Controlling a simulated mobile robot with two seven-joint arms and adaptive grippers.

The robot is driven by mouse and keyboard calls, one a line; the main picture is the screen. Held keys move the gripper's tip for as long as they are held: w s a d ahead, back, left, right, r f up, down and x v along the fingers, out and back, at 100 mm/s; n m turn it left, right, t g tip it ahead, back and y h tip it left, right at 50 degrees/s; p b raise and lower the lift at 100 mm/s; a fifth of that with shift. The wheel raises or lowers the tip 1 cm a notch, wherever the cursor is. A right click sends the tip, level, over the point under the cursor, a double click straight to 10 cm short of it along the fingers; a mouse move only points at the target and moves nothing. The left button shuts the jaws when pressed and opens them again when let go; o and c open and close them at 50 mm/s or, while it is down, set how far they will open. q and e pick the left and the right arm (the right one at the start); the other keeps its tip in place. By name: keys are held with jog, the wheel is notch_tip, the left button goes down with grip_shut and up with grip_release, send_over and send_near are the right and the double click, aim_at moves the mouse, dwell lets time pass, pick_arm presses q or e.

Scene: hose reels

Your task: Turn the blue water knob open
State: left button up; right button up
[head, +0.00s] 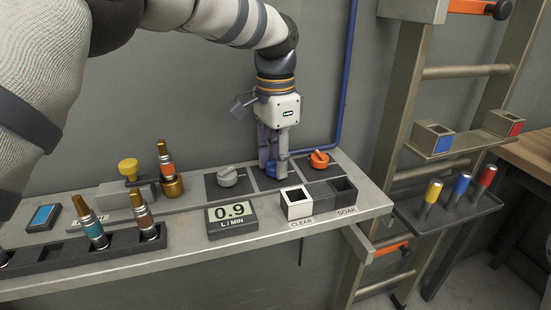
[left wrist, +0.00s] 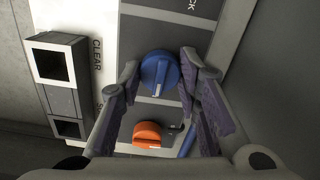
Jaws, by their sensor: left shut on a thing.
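The blue water knob (head: 271,170) sits on a dark square plate on the shelf, between a grey knob (head: 228,176) and an orange knob (head: 319,159). My left gripper (head: 273,174) reaches down over it from above, with its fingers around the knob. In the left wrist view the blue knob (left wrist: 158,72) lies between the two fingertips, and its white pointer mark points toward the lower edge of that picture. The orange knob (left wrist: 148,135) shows below it there. The fingers hide part of the blue knob in the head view. My right gripper is in neither view.
A display (head: 232,217) reading 0.9 L/MIN stands in front of the knobs. A white open box (head: 297,205) and dark boxes (head: 345,191) stand front right, by CLEAR and SOAK labels. A blue pipe (head: 346,80) runs down the wall behind. Brass-ended fittings (head: 170,184) stand left.

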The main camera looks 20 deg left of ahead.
pick_arm(q)
jog(key=o, duration=1.1)
jog(key=shift+o, duration=0.2)
notch_tip(320, 180, up, 12)
